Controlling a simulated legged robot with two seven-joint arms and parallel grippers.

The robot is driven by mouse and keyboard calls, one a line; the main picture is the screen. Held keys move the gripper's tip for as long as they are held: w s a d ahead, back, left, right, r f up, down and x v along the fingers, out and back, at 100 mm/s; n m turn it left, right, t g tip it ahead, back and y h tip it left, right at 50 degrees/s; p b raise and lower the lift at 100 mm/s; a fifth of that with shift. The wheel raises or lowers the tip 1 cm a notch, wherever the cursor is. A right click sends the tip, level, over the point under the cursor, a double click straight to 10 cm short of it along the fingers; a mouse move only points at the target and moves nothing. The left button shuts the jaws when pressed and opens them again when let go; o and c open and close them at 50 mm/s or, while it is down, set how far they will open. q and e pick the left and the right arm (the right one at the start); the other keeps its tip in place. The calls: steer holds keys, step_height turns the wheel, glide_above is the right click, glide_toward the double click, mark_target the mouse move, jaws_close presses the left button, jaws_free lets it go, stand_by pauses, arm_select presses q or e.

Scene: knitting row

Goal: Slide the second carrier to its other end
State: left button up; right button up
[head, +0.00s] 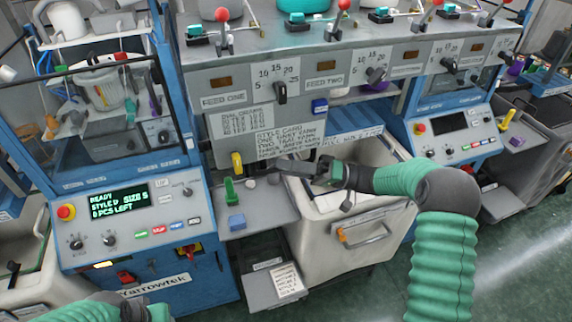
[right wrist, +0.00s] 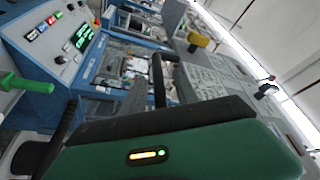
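I cannot tell for sure which part is the second carrier. Coloured tabs show behind the left machine's window, among them a green one (head: 130,111) and a purple one (head: 155,106). Outside, a yellow handle (head: 237,163) and a green handle (head: 229,190) stand at the grey shelf beside that machine. They also seem to show in the right wrist view, yellow (right wrist: 197,40) and green (right wrist: 12,81). My right gripper (head: 305,171) is in front of the central panel, right of these handles. Its two dark fingers (right wrist: 116,85) stand apart with nothing between them. My left gripper is out of view.
The left blue machine has a lit display (head: 119,202) and buttons. A pale bin (head: 325,240) with an orange-tipped handle stands below my right gripper. A grey panel with feed knobs (head: 280,92) and red-ball levers is behind. Another blue machine (head: 455,125) stands right.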

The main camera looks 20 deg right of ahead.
steer(key=shift+w+f, duration=0.1)
steer(key=shift+w, duration=0.1)
steer(key=c, duration=0.6)
steer(key=shift+s, duration=0.15)
jaws_close()
steer(key=shift+a+f, duration=0.1)
